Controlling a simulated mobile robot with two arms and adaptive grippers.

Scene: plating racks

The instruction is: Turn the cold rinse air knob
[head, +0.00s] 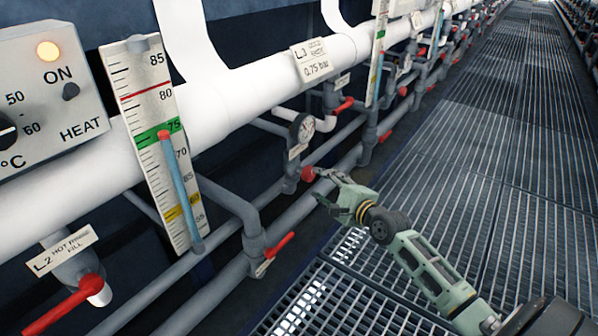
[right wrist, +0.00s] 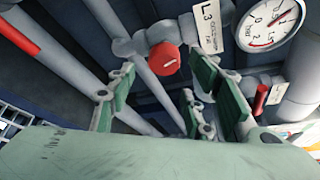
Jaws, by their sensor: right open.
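The red round knob (head: 308,174) sits on a grey pipe fitting below a pressure gauge (head: 302,128). In the right wrist view the knob (right wrist: 164,59) shows at upper middle, beside an L3 tag (right wrist: 208,34) whose small print is hard to read. My right gripper (head: 326,187) is at the knob's right in the head view. Its green fingers are spread in the right wrist view (right wrist: 163,88), with the knob between and beyond them. I cannot tell whether a finger touches it. My left gripper is not in view.
A white pipe (head: 250,88) with an L3 0.75 bar sign (head: 312,62) runs above. A red lever (head: 280,244) and a level gauge (head: 150,105) stand to the left. Another red handle (right wrist: 261,99) is right of the fingers. The grated walkway (head: 480,160) is clear.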

